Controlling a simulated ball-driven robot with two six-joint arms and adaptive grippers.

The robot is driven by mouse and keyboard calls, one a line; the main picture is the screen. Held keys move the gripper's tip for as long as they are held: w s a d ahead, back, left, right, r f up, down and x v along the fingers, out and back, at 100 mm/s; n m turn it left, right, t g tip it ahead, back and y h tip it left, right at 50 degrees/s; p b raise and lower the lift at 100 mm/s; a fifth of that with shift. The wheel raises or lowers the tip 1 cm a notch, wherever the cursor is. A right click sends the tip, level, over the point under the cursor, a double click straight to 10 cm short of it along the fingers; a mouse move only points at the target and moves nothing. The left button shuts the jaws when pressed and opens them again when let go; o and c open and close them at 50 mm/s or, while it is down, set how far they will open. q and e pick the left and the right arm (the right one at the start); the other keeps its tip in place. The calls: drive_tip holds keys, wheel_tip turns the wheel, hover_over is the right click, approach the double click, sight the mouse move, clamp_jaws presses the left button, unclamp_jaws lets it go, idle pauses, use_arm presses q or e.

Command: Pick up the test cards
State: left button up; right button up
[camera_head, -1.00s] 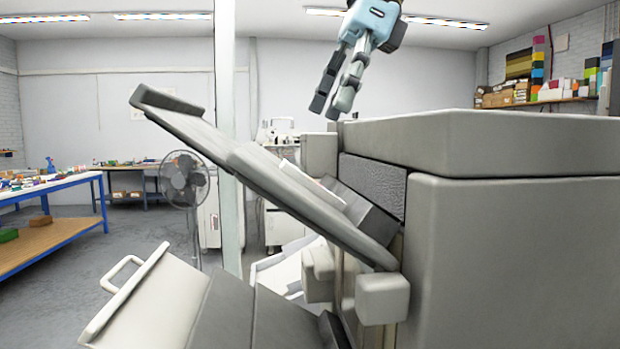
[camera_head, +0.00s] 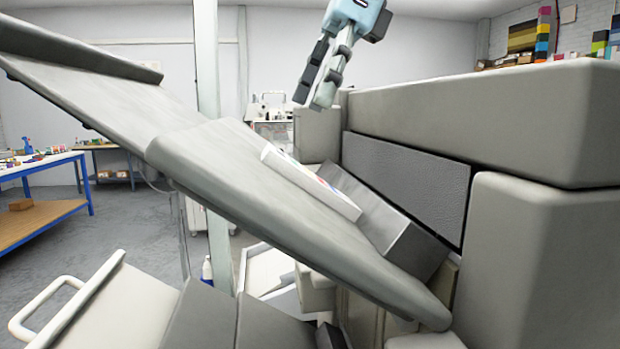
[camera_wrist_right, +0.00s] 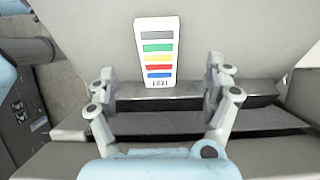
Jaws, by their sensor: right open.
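The test cards show as a white stack (camera_head: 310,184) lying on the sloping grey tray of the machine, near its lower end. In the right wrist view the top card (camera_wrist_right: 157,52) has several coloured bars and print along its near edge. My right gripper (camera_head: 314,98) hangs above and behind the tray in the head view, apart from the cards. In the right wrist view its fingers (camera_wrist_right: 161,100) are spread with nothing between them, and the cards lie beyond the fingertips. My left gripper is not in view.
The grey tray (camera_head: 110,95) slopes down towards a dark ledge (camera_head: 400,235) below the cards. The bulky machine housing (camera_head: 480,120) stands close on the right. A lower panel with a handle (camera_head: 45,310) juts out at the lower left. A blue-framed bench (camera_head: 40,200) stands further left.

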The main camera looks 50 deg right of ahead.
sight(291, 160)
drive_tip(key=shift+x, duration=1.15)
drive_tip(key=p+x, duration=0.2)
drive_tip(key=x, duration=0.2)
drive_tip(key=shift+a+f, duration=0.2)
drive_tip(key=shift+f, duration=0.15)
drive_tip(key=shift+a+f, duration=0.15)
drive_tip(key=shift+f, duration=0.2)
drive_tip(key=c, duration=1.3)
